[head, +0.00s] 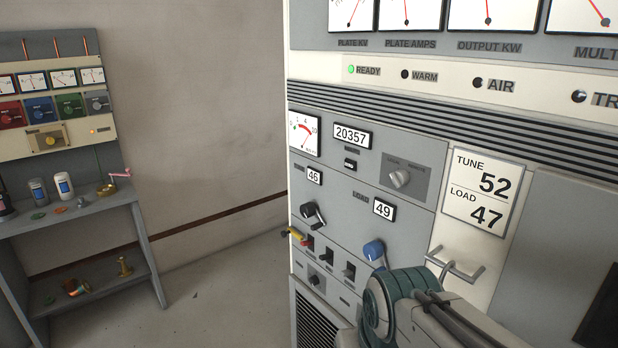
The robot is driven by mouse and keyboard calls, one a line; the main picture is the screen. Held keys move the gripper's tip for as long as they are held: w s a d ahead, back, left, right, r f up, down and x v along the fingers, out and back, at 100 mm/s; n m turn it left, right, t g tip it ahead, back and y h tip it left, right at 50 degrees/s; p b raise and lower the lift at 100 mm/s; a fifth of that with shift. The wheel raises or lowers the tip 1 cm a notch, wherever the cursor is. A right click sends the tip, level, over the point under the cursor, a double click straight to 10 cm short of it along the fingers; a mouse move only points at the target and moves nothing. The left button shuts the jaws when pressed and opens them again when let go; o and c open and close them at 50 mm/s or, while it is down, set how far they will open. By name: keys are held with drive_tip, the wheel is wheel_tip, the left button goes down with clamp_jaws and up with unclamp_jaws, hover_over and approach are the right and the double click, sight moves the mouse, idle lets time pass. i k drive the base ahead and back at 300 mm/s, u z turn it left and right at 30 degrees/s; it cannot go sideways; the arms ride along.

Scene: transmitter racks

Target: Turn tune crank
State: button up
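The tune crank (310,211) is a black crank on the grey front panel of the cabinet, below the small TUNE counter (314,177) that reads 46. Its short arm points down and to the right. Right of it, the load crank (374,251) has a blue knob, below the LOAD counter (383,209) that reads 49. A white card (484,191) on the cabinet reads TUNE 52, LOAD 47. My arm reaches in from the bottom right, below the load crank.
Switches (327,256) sit below the cranks. A metal handle (455,265) sticks out beside my arm. A workbench (85,206) with several small items stands at left, with clear floor between it and the cabinet.

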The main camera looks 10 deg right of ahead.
sight(308, 210)
drive_tip(key=z, duration=0.05)
drive_tip(key=k, duration=0.25)
drive_tip(key=u, duration=0.6)
drive_tip(key=i, duration=1)
drive_tip(key=u, duration=0.3)
